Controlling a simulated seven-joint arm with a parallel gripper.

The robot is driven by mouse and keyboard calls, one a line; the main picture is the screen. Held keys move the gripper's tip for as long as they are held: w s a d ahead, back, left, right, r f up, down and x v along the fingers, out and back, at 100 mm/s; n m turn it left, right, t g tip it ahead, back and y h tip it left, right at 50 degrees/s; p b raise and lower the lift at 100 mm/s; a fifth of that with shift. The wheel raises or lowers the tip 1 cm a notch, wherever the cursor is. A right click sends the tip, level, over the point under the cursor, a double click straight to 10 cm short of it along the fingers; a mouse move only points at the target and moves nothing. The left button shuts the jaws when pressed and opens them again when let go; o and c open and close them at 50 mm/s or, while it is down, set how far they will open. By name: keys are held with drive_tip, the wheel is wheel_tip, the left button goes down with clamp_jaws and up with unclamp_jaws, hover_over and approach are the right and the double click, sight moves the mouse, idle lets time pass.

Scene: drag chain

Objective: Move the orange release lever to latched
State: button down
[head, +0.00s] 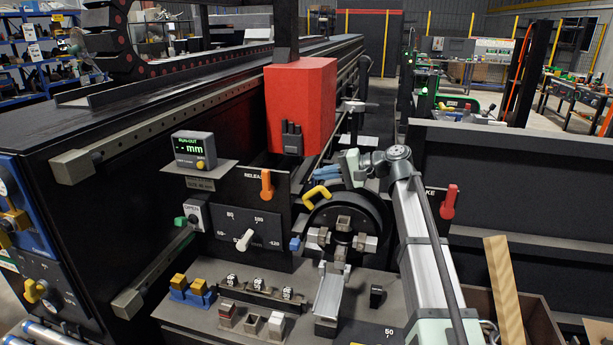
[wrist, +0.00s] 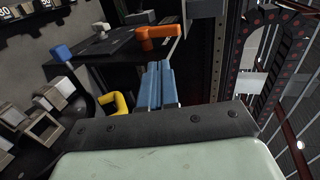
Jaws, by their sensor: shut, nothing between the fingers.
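The orange release lever (head: 266,186) stands upright on a black panel under a "RELEASE" label, left of centre in the head view. In the wrist view the orange lever (wrist: 158,32) lies just beyond my fingertips. My gripper (head: 318,173) has blue fingers pressed together, pointing left towards the lever. In the wrist view my gripper (wrist: 154,66) is shut and empty. A gap shows between the fingertips and the lever in the head view; whether they touch is hard to tell in the wrist view.
A yellow hooked handle (head: 317,195) sits just below my fingers, by a black chuck (head: 343,222) with grey jaws. A red box (head: 300,100) hangs behind. A white-handled dial (head: 244,240) is below the lever. A red brake lever (head: 449,202) stands at right.

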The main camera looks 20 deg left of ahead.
approach(268, 183)
drive_tip(key=w+x, duration=0.1)
drive_tip(key=x, duration=0.4)
drive_tip(key=shift+a+r, duration=0.2)
drive_tip(key=shift+a, duration=0.45)
drive_tip(key=shift+a+r+h, duration=0.15)
drive_tip(key=shift+h, duration=0.45)
